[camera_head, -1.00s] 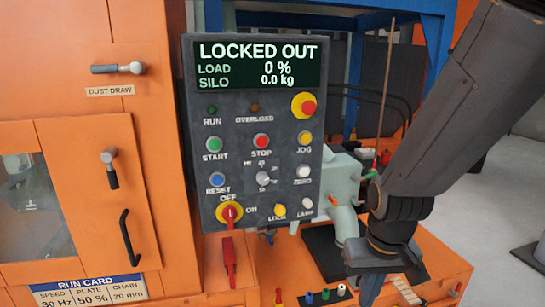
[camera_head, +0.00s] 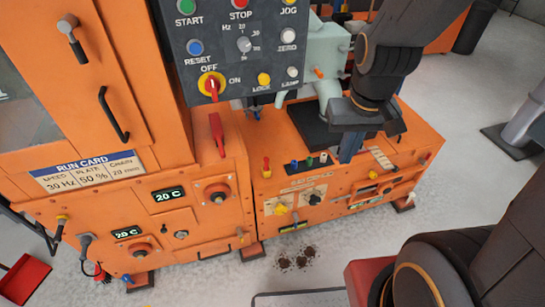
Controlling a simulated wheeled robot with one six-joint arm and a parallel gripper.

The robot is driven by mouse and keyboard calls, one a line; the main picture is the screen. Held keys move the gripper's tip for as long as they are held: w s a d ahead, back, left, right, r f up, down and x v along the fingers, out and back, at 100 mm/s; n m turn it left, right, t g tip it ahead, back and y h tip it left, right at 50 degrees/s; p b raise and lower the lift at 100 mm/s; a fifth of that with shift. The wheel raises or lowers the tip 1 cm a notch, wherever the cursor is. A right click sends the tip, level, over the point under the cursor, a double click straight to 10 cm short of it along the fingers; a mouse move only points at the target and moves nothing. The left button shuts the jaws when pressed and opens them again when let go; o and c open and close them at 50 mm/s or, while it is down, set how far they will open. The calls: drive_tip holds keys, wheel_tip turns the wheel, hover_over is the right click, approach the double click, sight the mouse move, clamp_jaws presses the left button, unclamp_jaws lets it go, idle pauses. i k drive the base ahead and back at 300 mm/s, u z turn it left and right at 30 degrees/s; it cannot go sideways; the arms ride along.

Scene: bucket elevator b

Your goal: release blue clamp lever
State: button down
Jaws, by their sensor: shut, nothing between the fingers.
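My gripper (camera_head: 350,148) points down over the right orange cabinet, near its black plate. Its fingers are together with nothing between them. A small blue part (camera_head: 257,114) hangs just below the control panel. Another small blue part (camera_head: 127,278) sits low on the left orange cabinet, by its bottom edge. I cannot tell which of these, if either, is the blue clamp lever. My gripper is apart from both, to their right.
A red tag (camera_head: 217,135) hangs under the yellow-and-red switch (camera_head: 211,85). Several coloured pegs stand left of my gripper. The black plate (camera_head: 312,124) carries a pale green machine (camera_head: 327,55). Dark spills (camera_head: 297,260) lie on the open grey floor.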

sight(295, 216)
drive_tip(key=u, duration=1.45)
drive_tip(key=k, duration=0.55)
drive_tip(key=z, duration=0.45)
